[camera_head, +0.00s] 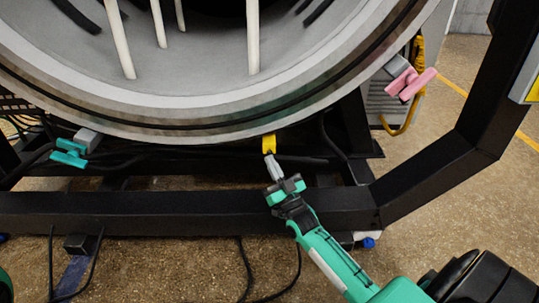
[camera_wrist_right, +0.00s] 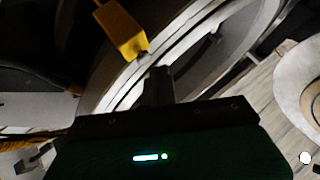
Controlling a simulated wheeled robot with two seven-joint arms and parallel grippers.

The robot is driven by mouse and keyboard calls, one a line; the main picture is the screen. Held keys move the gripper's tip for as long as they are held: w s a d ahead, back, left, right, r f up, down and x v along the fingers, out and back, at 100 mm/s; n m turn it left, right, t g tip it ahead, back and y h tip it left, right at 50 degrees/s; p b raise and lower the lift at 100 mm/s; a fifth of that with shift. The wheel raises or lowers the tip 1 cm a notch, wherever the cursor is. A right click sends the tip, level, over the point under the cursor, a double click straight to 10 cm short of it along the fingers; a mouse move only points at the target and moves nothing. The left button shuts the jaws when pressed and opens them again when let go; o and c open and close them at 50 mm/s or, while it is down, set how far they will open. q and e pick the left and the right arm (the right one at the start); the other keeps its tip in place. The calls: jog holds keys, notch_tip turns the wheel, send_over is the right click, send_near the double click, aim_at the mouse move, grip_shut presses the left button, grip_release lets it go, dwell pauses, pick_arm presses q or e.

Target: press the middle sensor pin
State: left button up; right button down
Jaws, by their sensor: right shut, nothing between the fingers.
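A yellow block (camera_head: 268,143) sits under the lower rim of the round furnace opening, and I take it to be the middle sensor. In the right wrist view the yellow block (camera_wrist_right: 122,28) is at the upper left, with a small dark tip at its lower end. My right gripper (camera_head: 271,162) is shut and empty, its fingertips just below the yellow block. The right wrist view shows the shut fingers (camera_wrist_right: 160,75) close to that dark tip, and I cannot tell whether they touch it. My left gripper is not in view.
The large furnace ring (camera_head: 200,123) fills the top. A teal clamp-like part (camera_head: 69,154) is at left and a pink one (camera_head: 411,84) at right. A black frame beam (camera_head: 150,213) runs below the ring, under my right forearm. Cables hang to the floor.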

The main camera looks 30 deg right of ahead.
jog(key=shift+w, duration=0.1)
jog(key=shift+w+d, duration=0.2)
jog(key=shift+w, duration=0.05)
jog(key=shift+w+d+r, duration=0.1)
jog(key=shift+w+d, duration=0.35)
jog(key=shift+w, duration=0.2)
dwell(1.2)
jog(key=shift+s, duration=0.15)
jog(key=shift+s+a+p, duration=0.6)
jog(key=shift+s+p, duration=0.2)
jog(key=shift+s, duration=0.1)
